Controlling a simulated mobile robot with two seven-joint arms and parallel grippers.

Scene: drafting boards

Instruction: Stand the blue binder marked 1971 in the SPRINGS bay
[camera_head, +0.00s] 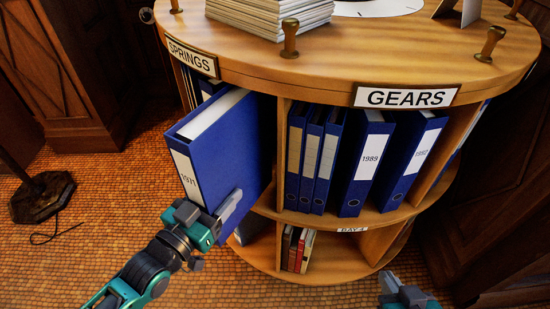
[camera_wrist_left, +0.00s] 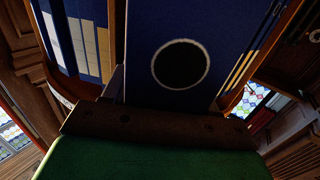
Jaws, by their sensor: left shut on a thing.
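The blue binder marked 1971 (camera_head: 231,146) is upright, its labelled spine facing out to the lower left. Its far end reaches into the bay under the SPRINGS label (camera_head: 191,57), while its spine end sticks out past the shelf rim. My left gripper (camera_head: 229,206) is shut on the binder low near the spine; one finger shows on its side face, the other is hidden. The left wrist view shows the binder's blue face (camera_wrist_left: 150,25) with a round dark hole close ahead. My right gripper (camera_head: 405,294) is partly in view at the bottom right, its jaws unclear.
The round wooden shelf unit (camera_head: 300,70) has a GEARS bay (camera_head: 405,97) with several blue binders, including one marked 1989 (camera_head: 369,160). A lower bay holds thin books (camera_head: 298,250). Stacked paper (camera_head: 270,15) and brass knobs sit on top. A dark stand base (camera_head: 42,197) is at left.

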